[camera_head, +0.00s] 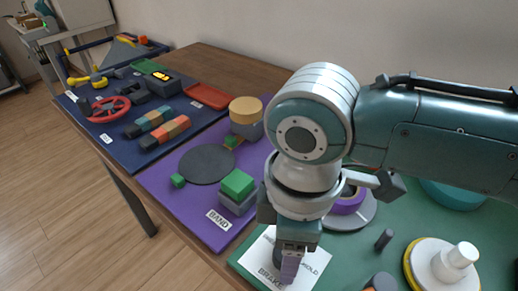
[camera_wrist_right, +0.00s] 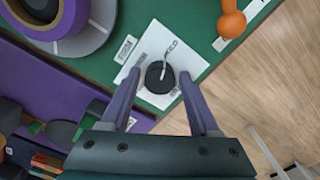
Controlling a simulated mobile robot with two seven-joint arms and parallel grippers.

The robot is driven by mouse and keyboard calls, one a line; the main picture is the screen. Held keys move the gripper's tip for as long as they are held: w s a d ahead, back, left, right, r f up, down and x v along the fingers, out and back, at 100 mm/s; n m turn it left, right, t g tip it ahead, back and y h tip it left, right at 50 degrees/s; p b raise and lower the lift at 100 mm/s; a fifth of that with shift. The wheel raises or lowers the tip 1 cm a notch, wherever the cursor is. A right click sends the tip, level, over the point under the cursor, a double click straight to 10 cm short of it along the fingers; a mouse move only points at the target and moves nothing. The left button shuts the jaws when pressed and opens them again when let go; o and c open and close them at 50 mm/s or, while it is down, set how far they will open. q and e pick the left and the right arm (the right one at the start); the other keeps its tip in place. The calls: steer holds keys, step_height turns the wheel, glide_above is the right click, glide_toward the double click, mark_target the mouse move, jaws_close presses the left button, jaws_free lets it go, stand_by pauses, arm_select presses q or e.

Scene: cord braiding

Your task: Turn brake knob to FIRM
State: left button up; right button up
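The brake knob (camera_wrist_right: 157,79) is a dark round knob with a pale pointer line, on a white card (camera_wrist_right: 142,52) on the green mat. In the right wrist view the line points toward the card's upper edge; the small print there is hard to read. In the head view the card (camera_head: 258,250) shows "BRAKE" and what looks like "HOLD"; I cannot read FIRM. My right gripper (camera_wrist_right: 160,76) points down over the card, its purple fingers apart on either side of the knob in the right wrist view. I cannot tell whether they touch it. My left gripper is not in view.
A purple spool on a grey disc (camera_wrist_right: 79,45) stands beside the card. An orange peg-like thing (camera_wrist_right: 231,20) is near the mat's edge. A purple mat (camera_head: 160,180) holds blocks and a dark disc. A navy mat (camera_head: 75,125) has a red wheel (camera_head: 105,108).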

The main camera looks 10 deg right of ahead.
jaws_close()
stand_by(0.5)
steer(key=n+p, duration=0.1)
steer(key=n, duration=0.2)
steer(key=shift+r+p, duration=0.15)
steer(key=shift+p, duration=0.2)
steer(key=n, duration=0.2)
steer(key=shift+n+p, duration=0.4)
steer(key=n, duration=0.3)
steer(key=shift+w+n, duration=0.1)
steer(key=shift+n, duration=0.2)
steer(key=shift+n+p, duration=0.3)
steer(key=shift+n, duration=1.9)
